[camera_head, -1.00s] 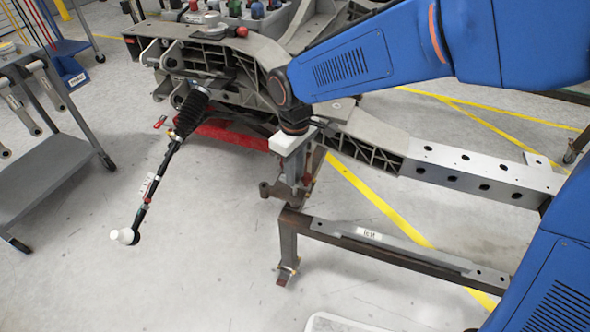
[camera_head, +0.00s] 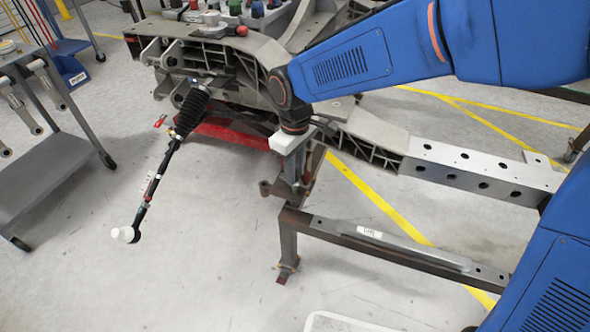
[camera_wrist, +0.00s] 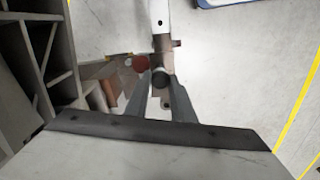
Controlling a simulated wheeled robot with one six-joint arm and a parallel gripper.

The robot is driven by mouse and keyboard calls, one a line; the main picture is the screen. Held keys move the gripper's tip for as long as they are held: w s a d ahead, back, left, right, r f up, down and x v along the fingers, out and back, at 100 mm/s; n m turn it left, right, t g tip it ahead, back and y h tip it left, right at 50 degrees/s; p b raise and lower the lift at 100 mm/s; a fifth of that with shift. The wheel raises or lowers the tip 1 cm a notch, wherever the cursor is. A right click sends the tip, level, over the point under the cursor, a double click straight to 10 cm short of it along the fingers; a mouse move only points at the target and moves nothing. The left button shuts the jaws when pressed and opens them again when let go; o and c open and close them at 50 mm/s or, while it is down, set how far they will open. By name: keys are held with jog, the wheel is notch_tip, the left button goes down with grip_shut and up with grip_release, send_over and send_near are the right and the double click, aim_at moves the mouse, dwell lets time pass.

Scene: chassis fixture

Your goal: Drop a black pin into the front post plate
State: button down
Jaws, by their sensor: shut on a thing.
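In the wrist view my gripper (camera_wrist: 162,100) points down with its two grey fingers shut on the black pin (camera_wrist: 160,78), whose dark round end shows between the fingertips. The brown plate (camera_wrist: 162,45) on the fixture post lies just beyond the pin. I cannot tell whether the pin touches it, and the plate's hole is hidden. In the head view my gripper (camera_head: 294,182) hangs beside the brown bracket, close above the front post (camera_head: 288,245). The pin cannot be made out there.
A red knob (camera_wrist: 140,62) sits close left of the pin. The grey chassis frame (camera_head: 375,135) is behind my gripper. A steel rail (camera_head: 400,250) runs right from the post. A tie rod (camera_head: 155,180) sticks out at left.

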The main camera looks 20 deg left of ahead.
jog(key=shift+s+d+f, duration=0.1)
jog(key=shift+f, duration=0.35)
jog(key=shift+s+d+f, duration=0.1)
jog(key=shift+f, duration=0.35)
jog(key=shift+w+a+f, duration=0.1)
jog(key=shift+w+f, duration=0.05)
jog(key=shift+f, duration=0.25)
jog(key=shift+a, duration=0.1)
jog(key=shift+f, duration=0.4)
jog(key=c, duration=1.4)
grip_release()
jog(key=shift+c, duration=0.2)
jog(key=shift+w, duration=0.1)
